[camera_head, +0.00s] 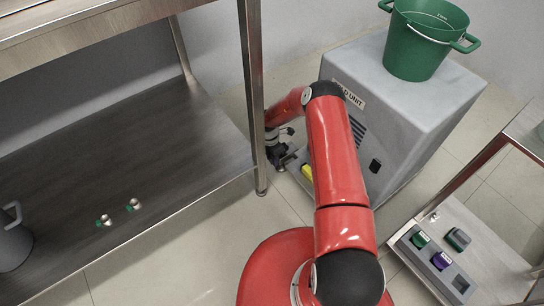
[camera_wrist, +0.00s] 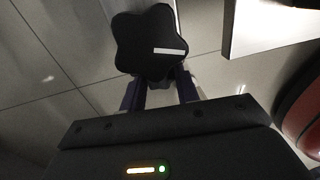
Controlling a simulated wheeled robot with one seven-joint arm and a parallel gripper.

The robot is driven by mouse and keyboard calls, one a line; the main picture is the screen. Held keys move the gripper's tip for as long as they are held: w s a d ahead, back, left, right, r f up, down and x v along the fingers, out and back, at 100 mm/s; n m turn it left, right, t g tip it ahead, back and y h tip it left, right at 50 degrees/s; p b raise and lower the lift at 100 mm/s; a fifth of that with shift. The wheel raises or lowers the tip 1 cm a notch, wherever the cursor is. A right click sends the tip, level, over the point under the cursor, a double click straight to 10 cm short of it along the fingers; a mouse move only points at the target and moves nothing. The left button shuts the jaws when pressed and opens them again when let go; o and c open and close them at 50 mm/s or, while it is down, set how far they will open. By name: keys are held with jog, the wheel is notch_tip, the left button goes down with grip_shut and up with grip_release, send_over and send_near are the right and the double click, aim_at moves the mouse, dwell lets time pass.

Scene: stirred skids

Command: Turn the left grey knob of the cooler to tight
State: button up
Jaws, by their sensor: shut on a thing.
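The cooler (camera_head: 408,108) is the grey box unit at the upper right of the head view, with a lettered label on its front. My gripper (camera_head: 279,153) is at the left of its front, beside the steel table leg. In the wrist view a dark, lobed knob (camera_wrist: 148,45) with a white line sits at the ends of my gripper's fingers (camera_wrist: 161,92). The line runs sideways to the right. My gripper is shut on this knob. My arm and gripper hide it in the head view. A black knob (camera_head: 375,165) shows farther right on the cooler's front.
A green bucket (camera_head: 416,55) stands on the cooler. A steel table with a dark lower shelf (camera_head: 150,165) is at left, its leg (camera_head: 254,110) close to my gripper. At lower right, a low bench holds a tray (camera_head: 416,257) with green and purple pieces.

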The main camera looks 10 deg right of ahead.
jog(key=shift+s+d+r+t+y+p, duration=0.1)
jog(key=shift+s+t+y+p, duration=0.15)
jog(key=shift+t, duration=0.3)
jog(key=shift+t+y+p, duration=0.15)
jog(key=shift+t+p, duration=0.15)
jog(key=shift+t, duration=0.25)
jog(key=shift+f+t+y+b, duration=0.25)
jog(key=shift+t+y+b, duration=0.05)
jog(key=shift+t+b, duration=0.3)
jog(key=b, duration=0.1)
jog(key=t+b, duration=0.1)
jog(key=b, duration=0.1)
jog(key=shift+s+f+t, duration=0.15)
jog(key=shift+f+t, duration=0.05)
jog(key=shift+t, duration=0.1)
jog(key=shift+d+y+b, duration=0.1)
jog(key=shift+y+b, duration=0.3)
jog(key=shift+b, duration=0.85)
jog(key=shift+r+t+b, duration=0.1)
jog(key=shift+t+b, duration=0.2)
jog(key=shift+t, duration=0.1)
jog(key=shift+r+b, duration=0.2)
jog(key=shift+b, duration=0.1)
jog(key=o, duration=1)
